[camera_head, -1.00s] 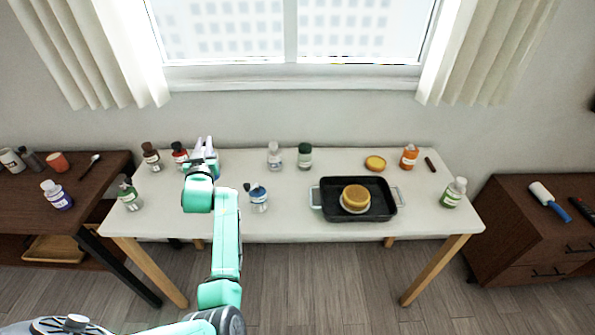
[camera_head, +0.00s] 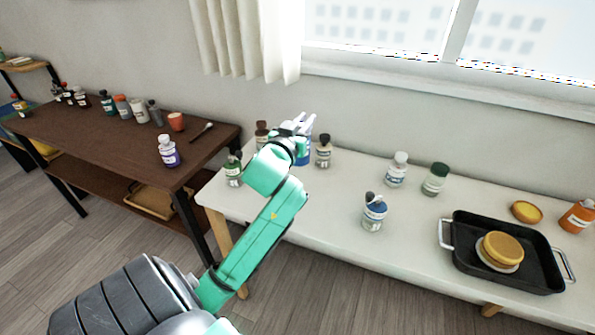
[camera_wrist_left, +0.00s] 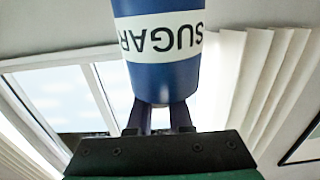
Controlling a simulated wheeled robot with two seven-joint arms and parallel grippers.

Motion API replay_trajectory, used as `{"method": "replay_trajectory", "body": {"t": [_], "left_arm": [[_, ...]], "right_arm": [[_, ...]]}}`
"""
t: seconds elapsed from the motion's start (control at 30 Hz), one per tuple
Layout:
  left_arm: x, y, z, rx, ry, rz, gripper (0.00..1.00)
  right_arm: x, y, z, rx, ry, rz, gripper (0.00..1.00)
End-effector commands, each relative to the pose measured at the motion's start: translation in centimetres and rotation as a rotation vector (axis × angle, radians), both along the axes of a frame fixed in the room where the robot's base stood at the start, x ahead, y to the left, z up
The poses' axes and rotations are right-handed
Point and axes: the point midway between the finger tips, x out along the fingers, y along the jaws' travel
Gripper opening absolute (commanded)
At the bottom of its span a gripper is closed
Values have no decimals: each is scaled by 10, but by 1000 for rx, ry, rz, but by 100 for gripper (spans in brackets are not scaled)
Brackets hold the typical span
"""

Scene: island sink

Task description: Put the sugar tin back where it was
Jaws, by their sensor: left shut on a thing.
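The sugar tin (camera_wrist_left: 165,55) is blue with a white band reading SUGAR, upside down in the left wrist view. In the head view a blue part of it (camera_head: 305,153) shows behind my left gripper (camera_head: 301,124), over the back left of the white table (camera_head: 320,205). My left gripper is shut on the tin, and its fingers also show in the left wrist view (camera_wrist_left: 160,117). Most of the tin is hidden in the head view, and I cannot tell whether it touches the table. My right gripper is not in view.
A blue bottle (camera_head: 374,213) and a black pan (camera_head: 462,262) are farther right.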

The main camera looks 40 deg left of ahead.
Motion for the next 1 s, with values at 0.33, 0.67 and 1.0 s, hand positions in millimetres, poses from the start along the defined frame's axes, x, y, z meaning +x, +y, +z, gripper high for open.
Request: {"method": "replay_trajectory", "body": {"t": [0.33, 0.67, 1.0], "left_arm": [[0, 0, -112, -3, 2, 3, 0], [0, 0, -164, -1, 0, 3, 0], [0, 1, -167, 1, -2, 2, 0]], "right_arm": [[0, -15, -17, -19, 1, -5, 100], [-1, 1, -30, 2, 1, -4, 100], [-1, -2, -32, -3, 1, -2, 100]]}}
